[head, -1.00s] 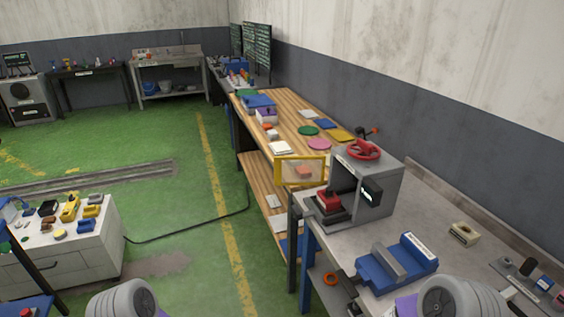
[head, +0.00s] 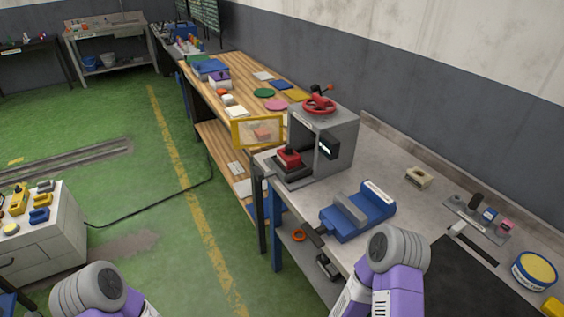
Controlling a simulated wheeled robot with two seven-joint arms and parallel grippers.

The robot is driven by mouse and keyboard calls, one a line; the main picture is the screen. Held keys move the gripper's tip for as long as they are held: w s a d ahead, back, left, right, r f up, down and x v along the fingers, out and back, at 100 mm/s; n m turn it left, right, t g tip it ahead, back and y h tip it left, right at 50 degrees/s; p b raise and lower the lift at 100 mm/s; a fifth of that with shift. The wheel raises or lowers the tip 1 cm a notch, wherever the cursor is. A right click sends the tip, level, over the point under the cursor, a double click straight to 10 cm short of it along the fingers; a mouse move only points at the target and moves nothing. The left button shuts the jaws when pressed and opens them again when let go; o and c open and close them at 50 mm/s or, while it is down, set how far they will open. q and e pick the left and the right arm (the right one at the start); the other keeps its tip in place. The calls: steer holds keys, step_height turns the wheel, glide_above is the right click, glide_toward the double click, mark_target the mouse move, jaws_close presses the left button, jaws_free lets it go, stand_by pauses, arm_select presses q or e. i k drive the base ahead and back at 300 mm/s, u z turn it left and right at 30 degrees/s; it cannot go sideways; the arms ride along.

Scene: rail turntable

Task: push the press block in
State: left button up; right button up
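The press (head: 345,130) is a grey box with a red handwheel (head: 319,104) on top. It stands on the grey bench, right of centre in the head view. A red block with a knob (head: 289,158), which looks like the press block, sits on a dark base (head: 292,174) at the press's open front. It appears to stick out of the opening; how far in it reaches is hidden. A yellow-framed clear guard (head: 236,134) stands open at the left of the press. Both my purple arms show at the bottom, apart from the press. Neither gripper is in view.
A blue vise (head: 375,208) lies on the bench in front of the press. A beige block (head: 418,177), a tray of small parts (head: 462,208) and a yellow-lidded tin (head: 535,270) are to the right.

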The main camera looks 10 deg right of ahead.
mark_target(277, 167)
steer(key=k, duration=0.6)
steer(key=u, duration=0.7)
steer(key=i, duration=1.25)
steer(key=z, duration=0.7)
